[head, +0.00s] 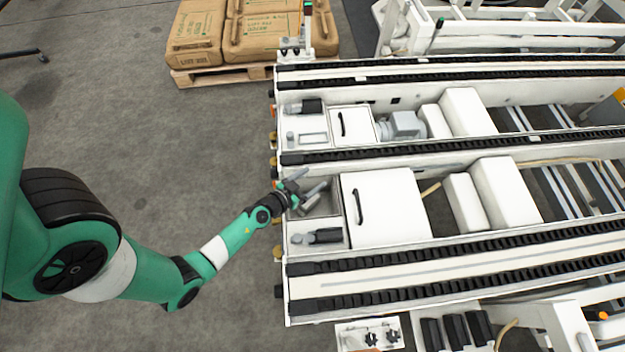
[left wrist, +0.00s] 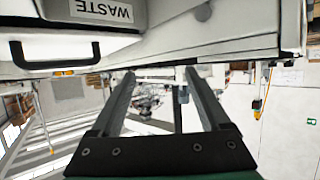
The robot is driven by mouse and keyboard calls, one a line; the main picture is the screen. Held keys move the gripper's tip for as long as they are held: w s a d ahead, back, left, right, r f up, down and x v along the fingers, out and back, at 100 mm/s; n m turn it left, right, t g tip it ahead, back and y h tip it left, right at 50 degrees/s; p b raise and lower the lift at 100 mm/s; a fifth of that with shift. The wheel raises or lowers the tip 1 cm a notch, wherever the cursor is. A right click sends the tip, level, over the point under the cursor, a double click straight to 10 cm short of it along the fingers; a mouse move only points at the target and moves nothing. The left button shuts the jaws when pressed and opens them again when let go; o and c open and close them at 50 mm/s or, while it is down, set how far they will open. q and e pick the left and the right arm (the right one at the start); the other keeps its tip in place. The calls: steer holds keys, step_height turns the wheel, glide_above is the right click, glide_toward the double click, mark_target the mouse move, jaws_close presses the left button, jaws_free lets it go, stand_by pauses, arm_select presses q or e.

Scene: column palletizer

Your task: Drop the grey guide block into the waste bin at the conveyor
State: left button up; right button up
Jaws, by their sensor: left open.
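My left gripper (head: 305,188) is open above the near end of the conveyor, over a grey open recess (head: 326,204) beside a white panel with a black handle. In the left wrist view its two fingers (left wrist: 160,84) are spread, with nothing held between them. The waste bin (left wrist: 70,14), bearing a WASTE label, shows at the top of that view, beside a black handle (left wrist: 55,60). I cannot make out the bin's inside there. I cannot pick out the grey guide block in either view. My right gripper is not in view.
White conveyor frames with black chain rails (head: 440,150) fill the right side. White covers (head: 385,205) and boxes (head: 505,190) stand between the rails. A pallet (head: 222,76) of brown sacks (head: 265,35) lies at the back. The grey floor to the left is mostly clear.

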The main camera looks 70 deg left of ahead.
arm_select(q)
steer(key=p+v, duration=0.1)
steer(key=v, duration=0.9)
steer(key=shift+w, duration=0.1)
